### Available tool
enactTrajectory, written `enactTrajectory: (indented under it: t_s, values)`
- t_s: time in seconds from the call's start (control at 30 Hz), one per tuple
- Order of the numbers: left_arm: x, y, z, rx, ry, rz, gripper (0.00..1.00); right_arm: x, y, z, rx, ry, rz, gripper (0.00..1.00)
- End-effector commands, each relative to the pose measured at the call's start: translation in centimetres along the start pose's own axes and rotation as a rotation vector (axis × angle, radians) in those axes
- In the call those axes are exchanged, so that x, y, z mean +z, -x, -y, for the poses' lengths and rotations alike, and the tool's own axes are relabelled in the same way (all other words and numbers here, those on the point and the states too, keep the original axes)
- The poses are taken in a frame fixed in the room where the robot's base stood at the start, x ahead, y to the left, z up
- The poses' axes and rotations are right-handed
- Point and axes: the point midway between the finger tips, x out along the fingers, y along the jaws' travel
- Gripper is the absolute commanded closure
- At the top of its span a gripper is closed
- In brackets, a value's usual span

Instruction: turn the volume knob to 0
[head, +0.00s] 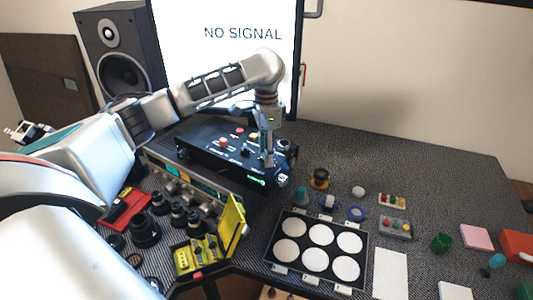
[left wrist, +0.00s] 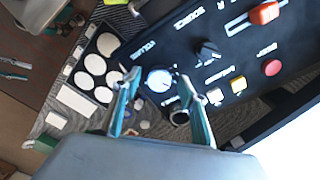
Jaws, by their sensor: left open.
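The black control box (head: 212,158) stands on the table below the screen. In the left wrist view its volume knob (left wrist: 159,80) is a round dial with a pale blue-white face beside the word VOLUME. My left gripper (head: 268,160) points down over the right end of the box. In the left wrist view the left gripper (left wrist: 161,82) is open, with a finger on either side of the knob. I cannot tell whether either finger touches it. In the head view the gripper hides the knob. My right gripper (left wrist: 13,69) shows at the left wrist view's left edge, fingers apart.
The dark source knob (left wrist: 208,52), a red slider (left wrist: 265,13), a yellow button (left wrist: 238,84) and a red button (left wrist: 271,68) are close by on the panel. A tray of white discs (head: 270,262) and small parts lie in front. The screen (head: 230,70) stands behind.

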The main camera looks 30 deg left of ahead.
Motion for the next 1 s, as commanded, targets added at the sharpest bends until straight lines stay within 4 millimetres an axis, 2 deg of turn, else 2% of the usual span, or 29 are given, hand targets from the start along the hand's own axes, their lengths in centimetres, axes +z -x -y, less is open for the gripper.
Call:
enactTrajectory:
  t_s: [0.13,0.37,0.4,0.53,1.0]
  values:
    - [0.02,-0.72,-0.01,0.000,0.000,0.000,0.57,-0.41,-0.18,-0.41,0.004,0.006,-0.007,0.60]
    - [0.01,-0.78,0.01,-0.001,0.000,0.000,0.57,-0.52,-0.23,-0.95,0.009,0.013,-0.010,0.60]
    - [0.01,-0.78,0.01,-0.001,0.000,0.000,0.63,-0.51,-0.23,-0.98,0.010,0.013,-0.010,0.60]
    - [0.01,-0.76,0.01,-0.001,0.000,0.000,0.96,-0.50,-0.22,-0.96,0.010,0.013,-0.010,0.60]
    - [0.01,-0.73,0.02,-0.001,0.073,0.000,0.96,-0.49,-0.16,-0.31,0.005,0.000,-0.009,0.60]
